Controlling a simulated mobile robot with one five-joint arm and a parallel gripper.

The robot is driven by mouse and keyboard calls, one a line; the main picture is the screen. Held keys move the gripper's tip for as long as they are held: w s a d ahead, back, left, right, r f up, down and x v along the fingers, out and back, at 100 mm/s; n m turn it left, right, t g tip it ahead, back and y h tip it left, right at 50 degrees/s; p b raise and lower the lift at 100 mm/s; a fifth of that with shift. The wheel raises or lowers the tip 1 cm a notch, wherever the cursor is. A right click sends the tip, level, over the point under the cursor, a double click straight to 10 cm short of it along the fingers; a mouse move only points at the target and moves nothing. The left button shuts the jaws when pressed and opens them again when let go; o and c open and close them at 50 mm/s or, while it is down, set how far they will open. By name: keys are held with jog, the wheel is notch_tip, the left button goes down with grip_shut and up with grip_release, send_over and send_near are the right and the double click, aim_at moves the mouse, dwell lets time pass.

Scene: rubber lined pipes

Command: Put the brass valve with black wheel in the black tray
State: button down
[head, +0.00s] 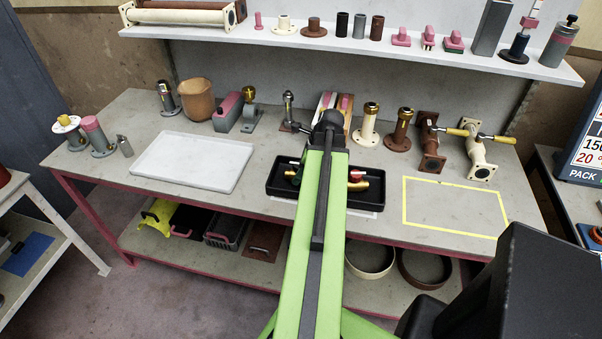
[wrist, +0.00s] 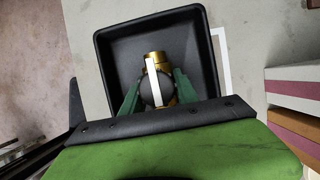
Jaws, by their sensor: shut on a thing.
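The black tray (head: 276,189) lies on the workbench in the middle of the head view, partly hidden behind my green arm. In the wrist view the tray (wrist: 105,60) spreads below my gripper (wrist: 158,86). The green fingers are shut on the brass valve (wrist: 165,64), which shows brass, a dark round part like its wheel, and a white strip across it. The valve is over the inside of the tray; I cannot tell whether it touches the floor. In the head view a brass piece (head: 359,185) and small red parts show beside my arm, within the tray outline.
A pale flat tray (head: 190,160) lies to the left. A yellow taped rectangle (head: 455,206) on the right is empty. Brown and cream pipe fittings (head: 398,131) stand along the back right. A shelf (head: 350,48) with several parts hangs above the bench.

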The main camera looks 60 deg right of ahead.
jog(key=shift+f, duration=0.15)
jog(key=c, duration=0.9)
grip_release()
jog(key=p+v, duration=0.5)
jog(key=v, duration=0.1)
jog(key=p+v, duration=0.6)
jog(key=shift+w+a, duration=0.1)
jog(key=shift+w, duration=0.15)
jog(key=shift+s+r, duration=0.25)
